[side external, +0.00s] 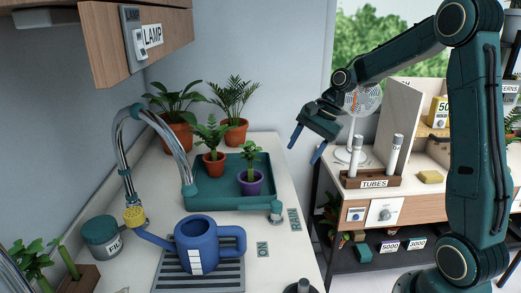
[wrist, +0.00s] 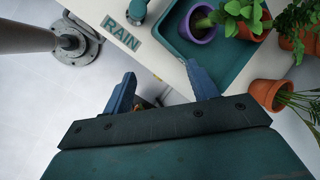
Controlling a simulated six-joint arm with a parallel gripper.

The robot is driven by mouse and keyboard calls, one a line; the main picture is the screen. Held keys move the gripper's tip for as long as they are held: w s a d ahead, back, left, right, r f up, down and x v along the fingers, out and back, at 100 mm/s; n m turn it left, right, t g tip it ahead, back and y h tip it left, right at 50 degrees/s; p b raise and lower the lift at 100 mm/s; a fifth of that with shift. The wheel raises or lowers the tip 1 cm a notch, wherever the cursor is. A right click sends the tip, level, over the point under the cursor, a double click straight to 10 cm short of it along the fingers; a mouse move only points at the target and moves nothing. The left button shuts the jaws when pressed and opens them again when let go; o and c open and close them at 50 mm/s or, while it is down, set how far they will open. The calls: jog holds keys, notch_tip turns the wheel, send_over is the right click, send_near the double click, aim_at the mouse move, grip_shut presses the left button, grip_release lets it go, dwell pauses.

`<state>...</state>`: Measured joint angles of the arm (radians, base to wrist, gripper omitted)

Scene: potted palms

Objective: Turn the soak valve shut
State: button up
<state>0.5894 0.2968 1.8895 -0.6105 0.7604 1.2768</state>
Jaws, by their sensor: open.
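No label reading soak is legible, so I cannot confirm that this is the soak valve. My gripper (side external: 305,148) is open and empty, in the air right of the tray and well above the valve. In the wrist view my gripper (wrist: 160,75) points past the counter's edge, apart from everything.
A purple pot (side external: 250,183) and an orange pot (side external: 213,165) with palms stand in the tray. A blue watering can (side external: 196,247) sits on a grate left of an ON plate (side external: 262,249). A TUBES rack (side external: 372,181) stands on the right bench.

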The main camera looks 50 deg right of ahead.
jog(key=d+f+m+t+y, duration=0.2)
jog(key=d+f+m+y, duration=0.2)
jog(key=d+f+m, duration=0.8)
jog(key=d+f, duration=0.4)
jog(key=f, duration=0.3)
jog(key=shift+w+d+m, duration=0.2)
jog(key=shift+m, duration=0.1)
jog(key=shift+f, duration=0.1)
jog(key=x, duration=1.3)
jog(key=shift+w+a+f, duration=0.2)
jog(key=shift+f, duration=0.05)
jog(key=c, duration=1)
